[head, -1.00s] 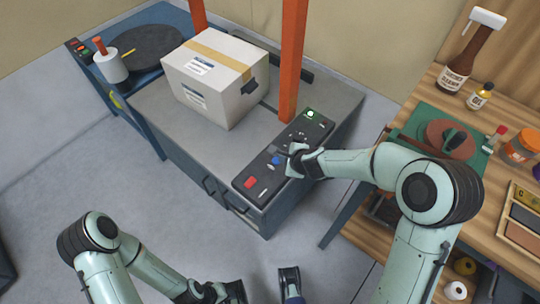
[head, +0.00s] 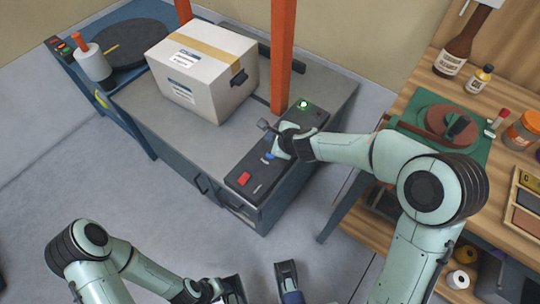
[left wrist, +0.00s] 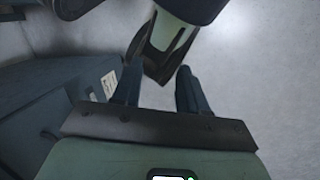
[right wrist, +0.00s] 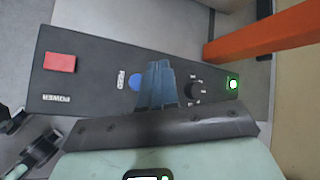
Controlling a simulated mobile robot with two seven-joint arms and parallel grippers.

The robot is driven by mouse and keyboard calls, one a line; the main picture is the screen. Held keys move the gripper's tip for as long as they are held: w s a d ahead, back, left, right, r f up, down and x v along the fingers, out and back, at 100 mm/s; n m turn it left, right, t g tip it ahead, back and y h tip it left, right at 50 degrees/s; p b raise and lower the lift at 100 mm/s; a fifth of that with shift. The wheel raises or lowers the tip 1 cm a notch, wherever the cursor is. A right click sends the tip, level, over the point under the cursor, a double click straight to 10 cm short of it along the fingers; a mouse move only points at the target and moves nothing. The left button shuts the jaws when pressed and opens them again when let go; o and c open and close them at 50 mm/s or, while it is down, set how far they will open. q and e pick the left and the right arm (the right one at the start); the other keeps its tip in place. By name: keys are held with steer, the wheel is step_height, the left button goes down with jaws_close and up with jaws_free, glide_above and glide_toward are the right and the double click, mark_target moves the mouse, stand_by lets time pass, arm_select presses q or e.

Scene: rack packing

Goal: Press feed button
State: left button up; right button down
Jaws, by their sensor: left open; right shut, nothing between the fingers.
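I cannot tell whether the fingertips touch the panel. My left gripper (left wrist: 158,80) is open and empty, low at the front, away from the panel.
A red POWER button (right wrist: 60,62) and a green lit button (right wrist: 233,84) sit at opposite panel ends. An orange post (head: 284,55) rises behind the panel. A taped carton (head: 202,75) stands on the machine. A wooden bench (head: 400,110) is at right.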

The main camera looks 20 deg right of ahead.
mark_target(271, 157)
step_height(271, 157, down, 6)
steer(key=b, duration=0.5)
steer(key=shift+f, duration=0.1)
arm_select(q)
steer(key=w+a+f+t+y, duration=0.1)
steer(key=w+a+f+t, duration=0.2)
steer(key=w+f, duration=0.4)
steer(key=shift+w+a+n, duration=0.4)
steer(key=shift+w+a, duration=0.3)
steer(key=shift+w, duration=0.4)
arm_select(e)
steer(key=shift+f, duration=0.2)
arm_select(q)
steer(key=shift+f, duration=0.1)
steer(key=shift+f+b, duration=0.15)
steer(key=shift+b, duration=0.2)
arm_select(e)
steer(key=shift+f, duration=0.15)
arm_select(q)
steer(key=shift+f+b, duration=0.35)
arm_select(e)
steer(key=shift+f, duration=0.3)
